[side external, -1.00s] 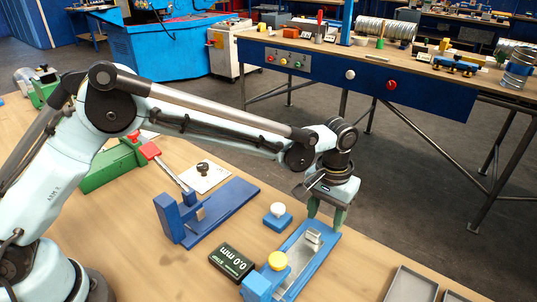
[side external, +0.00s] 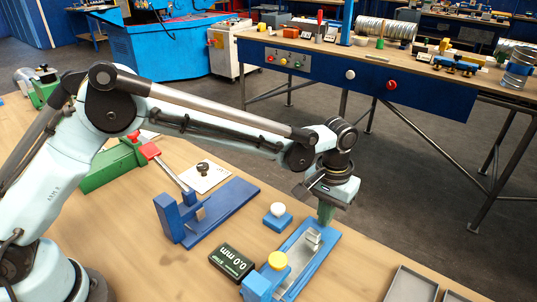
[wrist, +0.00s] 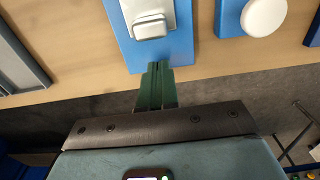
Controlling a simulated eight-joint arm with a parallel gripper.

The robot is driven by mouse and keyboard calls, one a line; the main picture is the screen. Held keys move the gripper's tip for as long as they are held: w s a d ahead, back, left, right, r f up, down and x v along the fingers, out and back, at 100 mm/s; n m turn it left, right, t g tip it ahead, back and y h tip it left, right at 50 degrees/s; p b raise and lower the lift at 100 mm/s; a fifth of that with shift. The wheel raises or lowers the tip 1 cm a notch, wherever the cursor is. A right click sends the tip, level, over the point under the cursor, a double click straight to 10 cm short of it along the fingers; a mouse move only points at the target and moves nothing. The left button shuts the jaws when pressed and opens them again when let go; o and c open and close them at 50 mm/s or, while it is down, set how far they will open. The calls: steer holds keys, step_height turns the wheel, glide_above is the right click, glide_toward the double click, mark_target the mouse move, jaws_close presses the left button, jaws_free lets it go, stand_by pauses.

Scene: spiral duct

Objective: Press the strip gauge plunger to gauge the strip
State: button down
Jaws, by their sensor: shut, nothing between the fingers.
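The strip gauge is a long blue base (side external: 328,247) with a round yellow plunger (side external: 277,260) on its near end. A grey metal strip (side external: 298,264) lies along the base, with a small metal block (side external: 313,236) near its far end. A black readout (side external: 232,262) to the left shows 0.0 mm. My gripper (side external: 325,222) points down at the far end of the base, away from the plunger. Its green fingers are together and empty. In the wrist view the fingertips (wrist: 158,66) show at the edge of the blue base (wrist: 125,45), and the plunger is out of view.
A blue block with a white knob (side external: 278,212) stands left of the gauge. A blue fixture (side external: 215,210) with a red-handled lever (side external: 150,150) is further left. Grey trays (side external: 410,285) lie at the lower right. A narrow strip of bare table lies between gauge and trays.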

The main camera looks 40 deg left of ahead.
stand_by(0.7)
steer(key=shift+s+d+r, duration=0.15)
steer(key=shift+s+r, duration=0.1)
steer(key=shift+r, duration=0.3)
steer(key=s+d+r+m+t, duration=0.1)
steer(key=s+r+m+t, duration=0.4)
steer(key=r, duration=0.5)
step_height(320, 180, up, 6)
steer(key=m+t+h, duration=0.3)
steer(key=m+h, duration=0.1)
steer(key=m, duration=0.5)
glide_above(273, 262)
steer(key=shift+f, duration=0.2)
steer(key=shift+f, duration=0.1)
steer(key=shift+f, duration=4.3)
steer(key=shift+f, duration=0.15)
